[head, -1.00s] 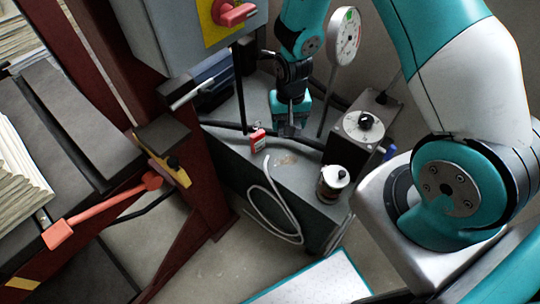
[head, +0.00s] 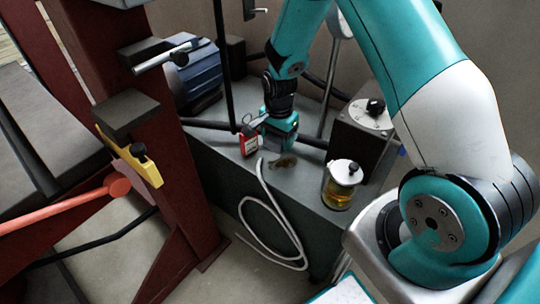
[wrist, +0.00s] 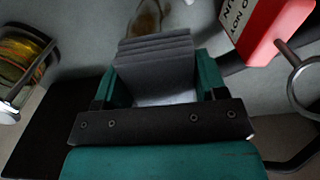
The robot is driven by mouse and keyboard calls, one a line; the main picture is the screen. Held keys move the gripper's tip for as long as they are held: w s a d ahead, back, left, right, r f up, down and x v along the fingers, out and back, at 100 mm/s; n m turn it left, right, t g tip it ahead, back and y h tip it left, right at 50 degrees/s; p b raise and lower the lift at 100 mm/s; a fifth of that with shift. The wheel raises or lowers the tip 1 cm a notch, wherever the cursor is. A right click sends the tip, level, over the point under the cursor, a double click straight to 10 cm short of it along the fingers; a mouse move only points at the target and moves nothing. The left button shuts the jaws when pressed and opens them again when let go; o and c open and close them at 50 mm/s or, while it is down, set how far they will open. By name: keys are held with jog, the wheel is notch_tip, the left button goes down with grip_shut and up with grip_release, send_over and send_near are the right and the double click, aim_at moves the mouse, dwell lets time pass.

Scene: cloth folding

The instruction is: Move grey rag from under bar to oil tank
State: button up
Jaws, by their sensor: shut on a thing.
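My gripper (head: 279,138) is low over the grey top of the oil tank (head: 215,145), beside a red tag. In the wrist view my gripper (wrist: 160,85) has its teal fingers on either side of the grey rag (wrist: 158,62), a layered, folded pad. The gripper is shut on it. The rag is not clearly visible in the head view, where the gripper hides it. A black bar (head: 208,124) runs across the tank behind the gripper. Whether the rag touches the tank top is unclear.
The red padlock-like tag (head: 249,142) also shows in the wrist view (wrist: 262,28).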

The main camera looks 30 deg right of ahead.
aim_at(277, 160)
notch_tip(277, 160, down, 7)
jog(key=shift+r+b, duration=0.2)
jog(key=shift+b, duration=0.2)
jog(key=shift+f, duration=0.15)
jog(key=o, duration=0.9)
jog(key=shift+o, duration=0.2)
notch_tip(277, 160, up, 8)
jog(key=shift+f+p, duration=0.1)
jog(key=shift+p, duration=0.5)
